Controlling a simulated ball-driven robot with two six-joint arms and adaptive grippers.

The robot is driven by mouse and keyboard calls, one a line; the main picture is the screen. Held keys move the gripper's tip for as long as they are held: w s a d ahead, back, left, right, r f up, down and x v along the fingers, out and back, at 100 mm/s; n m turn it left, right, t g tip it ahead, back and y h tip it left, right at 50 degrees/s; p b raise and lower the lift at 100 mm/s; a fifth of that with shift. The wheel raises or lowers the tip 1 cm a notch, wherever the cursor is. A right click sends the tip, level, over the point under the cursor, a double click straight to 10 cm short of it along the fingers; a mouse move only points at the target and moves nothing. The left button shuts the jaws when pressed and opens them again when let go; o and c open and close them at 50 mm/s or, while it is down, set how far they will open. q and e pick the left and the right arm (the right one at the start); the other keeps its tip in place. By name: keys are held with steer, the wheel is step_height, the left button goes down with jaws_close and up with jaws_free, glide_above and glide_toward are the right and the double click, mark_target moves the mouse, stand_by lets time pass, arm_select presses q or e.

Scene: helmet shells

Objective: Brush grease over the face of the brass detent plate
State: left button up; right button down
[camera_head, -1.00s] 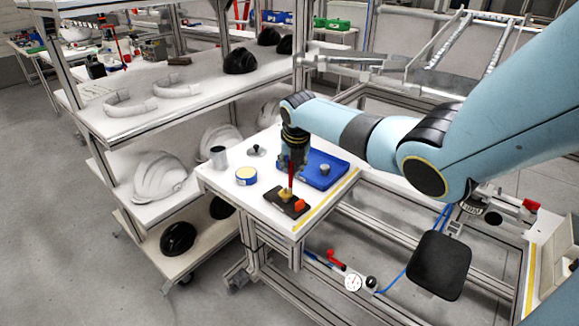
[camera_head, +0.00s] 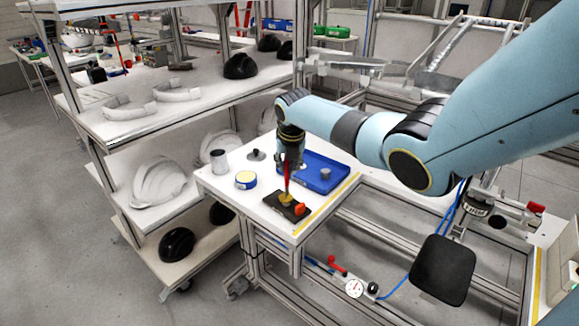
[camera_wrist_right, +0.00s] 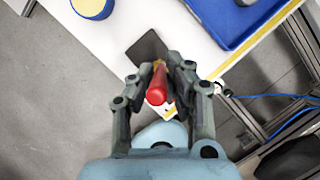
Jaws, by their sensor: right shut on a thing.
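My right gripper (camera_head: 289,163) is shut on a red-handled brush (camera_head: 286,184) and points down over the work table. The brush is nearly upright, its lower end at a small brass-yellow patch (camera_head: 285,198) on a dark block (camera_head: 274,204), probably the detent plate. I cannot tell where bristles end and brass begins, or whether grease is on it. In the right wrist view the red handle (camera_wrist_right: 156,93) lies between the fingers (camera_wrist_right: 163,78), and the dark block (camera_wrist_right: 146,47) shows beyond; the brush hides part of it. My left gripper is out of view.
The white table (camera_head: 224,184) also holds a blue-sided yellow tin (camera_head: 246,180), a grey cup (camera_head: 219,160), a black-based knob (camera_head: 256,155) and a blue tray (camera_head: 330,168). Helmet-shell shelves (camera_head: 120,125) stand left.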

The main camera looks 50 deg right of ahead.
steer(key=shift+w+a, duration=0.1)
steer(key=shift+a, duration=0.05)
steer(key=shift+w+a, duration=0.2)
steer(key=shift+a, duration=0.15)
steer(key=shift+w+a+r+p, duration=0.1)
steer(key=shift+a+p, duration=0.15)
steer(key=shift+p, duration=0.05)
steer(key=shift+a, duration=0.1)
steer(key=shift+a+p, duration=0.2)
steer(key=shift+p, duration=0.2)
steer(key=shift+s, duration=0.2)
